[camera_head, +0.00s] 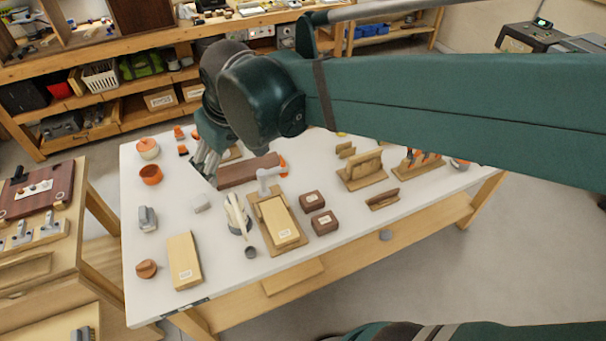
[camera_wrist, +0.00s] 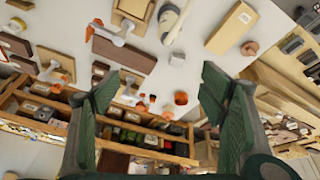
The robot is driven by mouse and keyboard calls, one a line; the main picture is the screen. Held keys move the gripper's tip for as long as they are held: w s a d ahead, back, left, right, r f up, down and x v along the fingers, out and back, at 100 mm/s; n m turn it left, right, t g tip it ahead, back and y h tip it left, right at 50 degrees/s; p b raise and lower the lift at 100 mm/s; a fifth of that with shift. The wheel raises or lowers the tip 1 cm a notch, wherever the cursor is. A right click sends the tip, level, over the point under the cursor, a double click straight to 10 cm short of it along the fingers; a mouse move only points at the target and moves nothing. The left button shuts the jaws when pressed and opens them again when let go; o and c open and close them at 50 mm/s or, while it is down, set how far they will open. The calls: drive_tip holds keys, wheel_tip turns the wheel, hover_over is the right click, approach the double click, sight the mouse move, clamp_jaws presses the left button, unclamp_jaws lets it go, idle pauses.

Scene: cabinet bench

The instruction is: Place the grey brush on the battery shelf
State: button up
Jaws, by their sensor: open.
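A grey brush-like block (camera_head: 147,217) lies on the left part of the white table in the head view. I take it for the grey brush, but it is small. I cannot tell which shelf is the battery shelf; back shelving (camera_head: 110,129) holds boxes and bins.
A wooden bench (camera_head: 60,277) stands left, beyond a gap.

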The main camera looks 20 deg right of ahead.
drive_tip(key=s+d+f+m+t, duration=0.1)
drive_tip(key=s+d+m, duration=0.1)
drive_tip(key=s+d, duration=0.3)
drive_tip(key=s+d+f+m+t+h, duration=0.1)
drive_tip(key=s+d+f+m, duration=0.1)
drive_tip(key=s+d, duration=0.4)
drive_tip(key=shift+s+d+m+t, duration=0.15)
drive_tip(key=shift+d+m+t, duration=0.3)
drive_tip(key=shift+d, duration=1.45)
